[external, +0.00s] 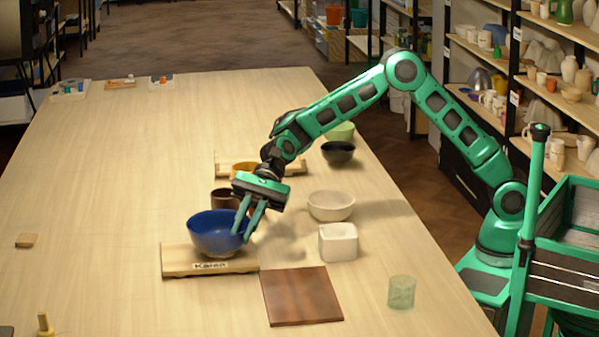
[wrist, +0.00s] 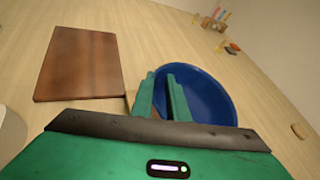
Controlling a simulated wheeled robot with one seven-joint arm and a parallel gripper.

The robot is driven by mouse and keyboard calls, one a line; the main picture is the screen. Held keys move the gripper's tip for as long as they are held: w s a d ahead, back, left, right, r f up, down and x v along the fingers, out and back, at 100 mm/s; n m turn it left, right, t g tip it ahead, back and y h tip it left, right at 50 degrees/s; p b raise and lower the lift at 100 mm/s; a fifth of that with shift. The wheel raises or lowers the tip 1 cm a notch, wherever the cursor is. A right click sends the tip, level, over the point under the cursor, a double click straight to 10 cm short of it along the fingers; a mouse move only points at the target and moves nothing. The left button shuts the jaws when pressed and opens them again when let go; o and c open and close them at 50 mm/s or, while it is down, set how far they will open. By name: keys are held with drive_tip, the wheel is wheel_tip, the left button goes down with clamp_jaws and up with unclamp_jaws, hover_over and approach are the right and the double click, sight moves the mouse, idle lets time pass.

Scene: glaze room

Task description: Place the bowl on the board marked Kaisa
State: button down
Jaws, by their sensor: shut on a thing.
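A blue bowl (external: 214,234) is upright on or just above a light wooden board (external: 180,266) whose front label reads Kaisa; I cannot tell whether its foot touches the wood. My gripper (external: 243,222) is shut on the bowl's right rim, one finger inside and one outside. In the wrist view the blue bowl (wrist: 212,92) fills the space around the fingers (wrist: 162,90). The bowl hides part of the board.
A dark brown cup (external: 224,199) stands just behind the bowl. A cream bowl (external: 331,206), a white square pot (external: 338,242), a brown board (external: 301,296) and a green glass (external: 401,292) are to the right. The table's left side is mostly clear.

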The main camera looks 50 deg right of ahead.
drive_tip(key=c, duration=1.7)
unclamp_jaws()
drive_tip(key=v, duration=1.2)
